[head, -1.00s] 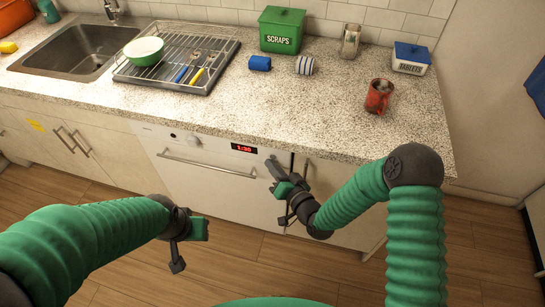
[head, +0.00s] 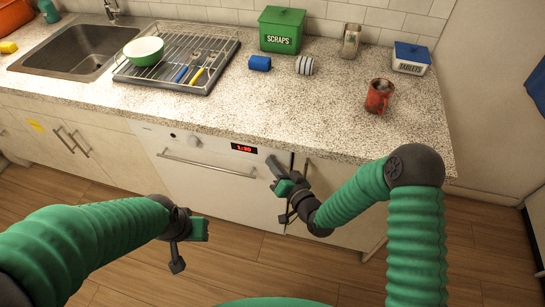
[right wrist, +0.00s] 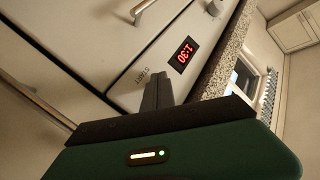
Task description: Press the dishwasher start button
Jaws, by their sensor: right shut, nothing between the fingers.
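The white dishwasher (head: 205,185) is built in under the counter, its door shut. Its red display (head: 244,149) reads 1:30, and the display also shows in the right wrist view (right wrist: 186,54). A START label (right wrist: 142,76) is printed on the panel in the right wrist view, beside my fingers. The button itself is hidden or cannot be made out there. My right gripper (head: 270,160) is shut and empty, its tips at the panel just right of the display. Its closed fingers (right wrist: 158,88) show close to the label; contact cannot be told. My left gripper (head: 177,264) hangs low, away from the door.
The dishwasher handle (head: 205,164) runs below a round knob (head: 194,141). The speckled counter edge overhangs the panel. On the counter are a red mug (head: 378,97), a green scraps bin (head: 281,30) and a dish rack (head: 175,62). The floor in front is clear.

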